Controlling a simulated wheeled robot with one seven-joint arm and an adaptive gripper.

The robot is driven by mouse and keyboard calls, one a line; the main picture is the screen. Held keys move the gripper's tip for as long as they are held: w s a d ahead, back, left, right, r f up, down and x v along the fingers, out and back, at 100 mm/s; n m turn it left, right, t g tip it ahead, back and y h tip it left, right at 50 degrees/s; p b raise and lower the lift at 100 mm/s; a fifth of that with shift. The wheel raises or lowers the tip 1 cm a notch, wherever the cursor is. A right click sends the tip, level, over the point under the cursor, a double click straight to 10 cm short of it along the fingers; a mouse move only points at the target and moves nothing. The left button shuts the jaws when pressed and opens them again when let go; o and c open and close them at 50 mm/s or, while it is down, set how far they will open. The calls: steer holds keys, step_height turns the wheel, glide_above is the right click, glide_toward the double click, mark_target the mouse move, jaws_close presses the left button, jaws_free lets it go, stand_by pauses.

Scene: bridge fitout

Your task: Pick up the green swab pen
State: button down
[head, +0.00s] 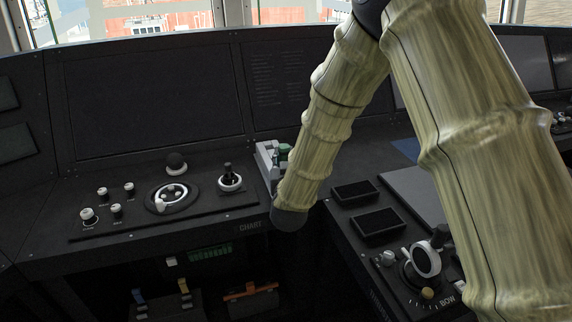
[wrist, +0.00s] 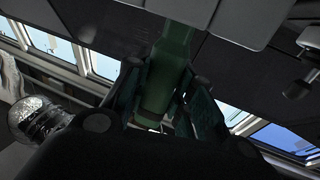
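A dark green, long body, which looks like the green swab pen (wrist: 167,72), runs up the middle of the wrist view. My gripper (wrist: 168,78) has one finger on each side of it, with the fingertips close to its sides. The shade hides whether they touch it. In the head view a small patch of green (head: 284,150) shows beside a light grey block-like thing (head: 266,156), just left of my arm. My arm covers most of that spot, and my gripper cannot be made out there.
The console with knobs and a lever (head: 172,198) lies left of my arm. Two black pads (head: 378,222) and a round dial control (head: 425,262) are on the right console. Dark screens (head: 150,95) stand behind. Window strips (wrist: 275,138) show in the wrist view.

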steer(key=shift+r, duration=0.1)
step_height(320, 180, up, 10)
steer(key=shift+f, duration=0.1)
stand_by(0.7)
steer(key=c, duration=2)
jaws_free()
jaws_close()
steer(key=shift+d, duration=0.1)
